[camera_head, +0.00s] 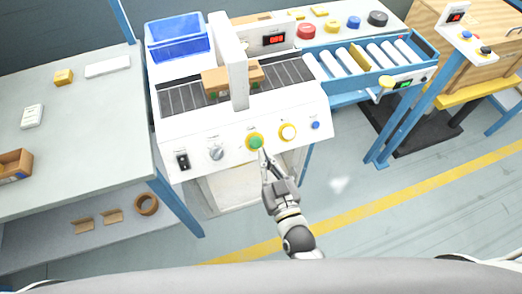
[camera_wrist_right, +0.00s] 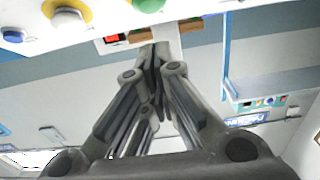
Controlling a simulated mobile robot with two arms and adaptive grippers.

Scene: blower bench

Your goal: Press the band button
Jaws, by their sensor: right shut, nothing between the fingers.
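In the right wrist view the green button (camera_wrist_right: 148,5) is at the top edge, just beyond my fingertips (camera_wrist_right: 155,50). The white button (camera_wrist_right: 68,18) is left of it. My left gripper is not in view.
A grey knob (camera_head: 216,152) and a black switch (camera_head: 183,161) sit left on the panel. A cardboard box (camera_head: 216,83) lies on the belt under a white arch (camera_head: 232,60). A blue bin (camera_head: 178,38) stands behind. A blue roller conveyor (camera_head: 372,66) adjoins at right.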

